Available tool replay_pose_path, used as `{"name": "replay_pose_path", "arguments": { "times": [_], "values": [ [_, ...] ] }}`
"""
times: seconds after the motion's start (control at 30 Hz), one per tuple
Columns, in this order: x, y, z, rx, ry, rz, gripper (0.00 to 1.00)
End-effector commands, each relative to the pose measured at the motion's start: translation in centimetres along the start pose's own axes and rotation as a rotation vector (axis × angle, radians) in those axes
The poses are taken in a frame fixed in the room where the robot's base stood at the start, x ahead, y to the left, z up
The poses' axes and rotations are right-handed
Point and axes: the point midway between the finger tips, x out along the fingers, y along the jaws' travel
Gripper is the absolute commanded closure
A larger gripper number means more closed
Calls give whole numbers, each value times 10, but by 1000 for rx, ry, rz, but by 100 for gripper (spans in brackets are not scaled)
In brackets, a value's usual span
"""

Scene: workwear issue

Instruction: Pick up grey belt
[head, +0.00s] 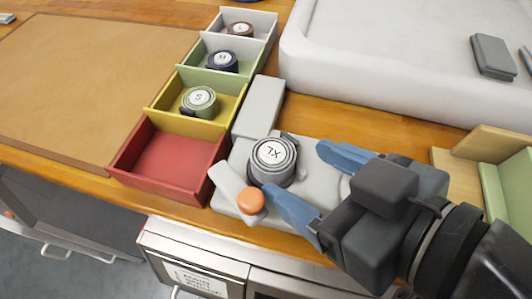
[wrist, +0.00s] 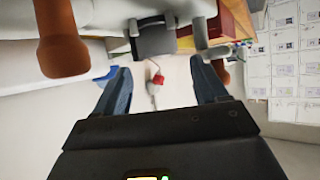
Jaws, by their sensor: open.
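The grey belt (head: 274,154) is a rolled coil with a white "XL" label on top. It sits on a light grey device (head: 318,190) with an orange knob (head: 251,200) at its front. My gripper (head: 293,167) is open, coming in from the right with its two blue fingers spread. The near fingertip overlaps the belt's lower right edge in the head view; I cannot tell if they touch. The far fingertip is right of the belt. In the wrist view the open fingers (wrist: 158,72) have a dark grey rounded shape ahead, apparently the belt (wrist: 153,40).
Left of the device, a red bin (head: 170,160) is empty. The yellow bin (head: 221,122) holds a green "S" coil, and bins behind hold "M" and "L" coils. A large white tray (head: 400,80) lies behind. A brown mat (head: 90,75) lies clear at left.

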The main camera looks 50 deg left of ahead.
Motion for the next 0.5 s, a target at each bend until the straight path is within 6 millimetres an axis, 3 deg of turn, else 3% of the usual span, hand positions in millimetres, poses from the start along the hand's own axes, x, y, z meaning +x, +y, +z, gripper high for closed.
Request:
{"name": "replay_pose_path", "arguments": {
  "times": [0.5],
  "values": [
    [62, 1, -1, 1, -2, -2, 28]
  ]
}}
